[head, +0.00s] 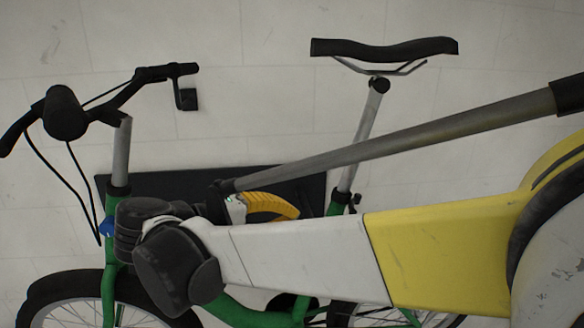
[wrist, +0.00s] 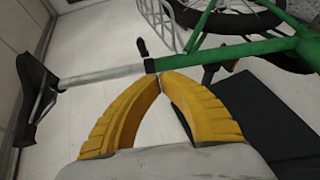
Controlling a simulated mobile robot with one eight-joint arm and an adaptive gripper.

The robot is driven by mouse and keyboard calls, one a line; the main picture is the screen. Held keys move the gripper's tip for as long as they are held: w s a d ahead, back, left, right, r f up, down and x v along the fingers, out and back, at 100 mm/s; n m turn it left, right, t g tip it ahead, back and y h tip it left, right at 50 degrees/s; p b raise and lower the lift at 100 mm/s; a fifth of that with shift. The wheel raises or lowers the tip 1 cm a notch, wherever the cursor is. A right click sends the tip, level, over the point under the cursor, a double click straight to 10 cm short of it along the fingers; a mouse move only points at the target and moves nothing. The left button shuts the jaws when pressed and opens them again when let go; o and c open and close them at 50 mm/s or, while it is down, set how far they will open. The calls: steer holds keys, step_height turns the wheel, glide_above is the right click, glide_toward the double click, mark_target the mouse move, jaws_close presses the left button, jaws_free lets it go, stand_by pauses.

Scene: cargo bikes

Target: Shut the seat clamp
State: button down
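The seat clamp (head: 340,197) is a dark collar where the grey seat post (head: 366,130) enters the green frame. In the wrist view, the clamp (wrist: 149,66) lies just beyond my fingertips. Its black lever (wrist: 142,47) sticks out sideways from the post, apart from the frame. My gripper (wrist: 161,76) has yellow ribbed fingers whose tips meet, with nothing seen between them. In the head view, my gripper (head: 296,212) is left of the clamp, partly hidden by my arm. I cannot tell whether the fingertips touch the clamp.
The black saddle (head: 384,48) tops the post. The handlebar (head: 130,88) is at the left. Green frame tubes (wrist: 240,50) and a wheel (wrist: 230,15) lie beyond the clamp in the wrist view. A dark flat panel (wrist: 285,120) lies on the pale tiled floor (head: 270,110).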

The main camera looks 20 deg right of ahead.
steer(key=r, duration=0.1)
steer(key=a+r, duration=0.1)
steer(key=r+h+p, duration=0.1)
steer(key=shift+w+a+r+m, duration=0.15)
steer(key=shift+a+r+m, duration=0.05)
steer(key=shift+a+m, duration=0.1)
steer(key=shift+d, duration=0.1)
steer(key=s+p+x, duration=0.2)
steer(key=x, duration=1)
steer(key=shift+s+d+f+p, duration=0.3)
steer(key=shift+d+p, duration=0.1)
steer(key=shift+d, duration=0.2)
